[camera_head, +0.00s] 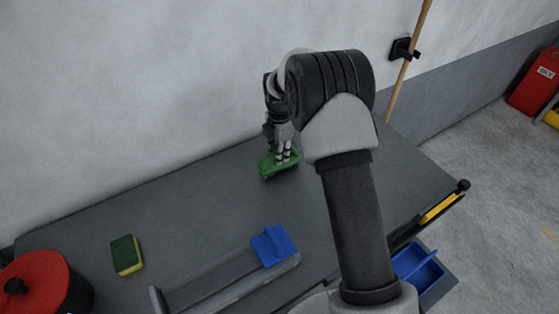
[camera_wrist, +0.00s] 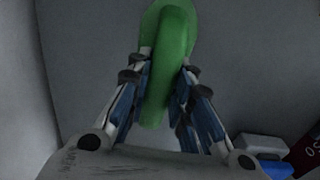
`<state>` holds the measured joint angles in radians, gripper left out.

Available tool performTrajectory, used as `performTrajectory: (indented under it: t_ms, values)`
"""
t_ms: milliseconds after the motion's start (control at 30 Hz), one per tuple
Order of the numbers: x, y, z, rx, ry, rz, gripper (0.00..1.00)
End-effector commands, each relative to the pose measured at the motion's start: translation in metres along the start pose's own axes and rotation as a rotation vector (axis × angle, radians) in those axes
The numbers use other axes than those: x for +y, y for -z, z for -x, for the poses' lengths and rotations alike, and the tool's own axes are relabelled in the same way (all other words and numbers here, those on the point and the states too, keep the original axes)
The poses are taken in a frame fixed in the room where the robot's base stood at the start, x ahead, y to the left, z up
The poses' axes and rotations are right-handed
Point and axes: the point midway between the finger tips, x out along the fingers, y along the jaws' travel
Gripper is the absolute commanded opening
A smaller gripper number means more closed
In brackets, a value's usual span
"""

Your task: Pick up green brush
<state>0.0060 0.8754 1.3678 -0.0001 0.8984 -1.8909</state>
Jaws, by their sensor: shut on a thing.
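The green brush (camera_head: 268,168) is at the back of the grey table in the head view, close to the wall. My gripper (camera_head: 284,157) is above it, pointing down, with its fingertips at the brush. In the wrist view the green brush (camera_wrist: 172,40) extends up from between the fingers, and my gripper (camera_wrist: 160,95) is shut on its handle from both sides. The brush is at or very near the tabletop; I cannot tell whether it touches it. Its underside is hidden.
A blue brush (camera_head: 272,246) lies on a grey tray (camera_head: 215,284) at the table's front. A green and yellow sponge (camera_head: 127,254) and a red-lidded pot (camera_head: 36,284) are on the left. A blue dustpan (camera_head: 418,272) is at the lower right. The wall (camera_head: 150,90) is close behind.

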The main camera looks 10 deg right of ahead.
Motion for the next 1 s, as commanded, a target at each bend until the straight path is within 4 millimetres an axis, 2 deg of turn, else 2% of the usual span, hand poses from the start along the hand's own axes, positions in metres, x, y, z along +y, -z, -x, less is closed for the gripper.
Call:
performTrajectory:
  t_ms: [267,433,567,800,1000]
  values:
    - [0.0,0.0,0.002,0.0,-0.001,0.0,0.0]
    - [0.001,0.0,0.02,-0.001,-0.004,0.0,0.0]
    - [0.001,-0.001,0.051,-0.002,-0.005,0.0,0.0]
    - [0.001,0.0,0.122,-0.002,-0.006,0.0,0.0]
    - [0.001,0.0,0.168,-0.001,-0.003,0.0,0.0]
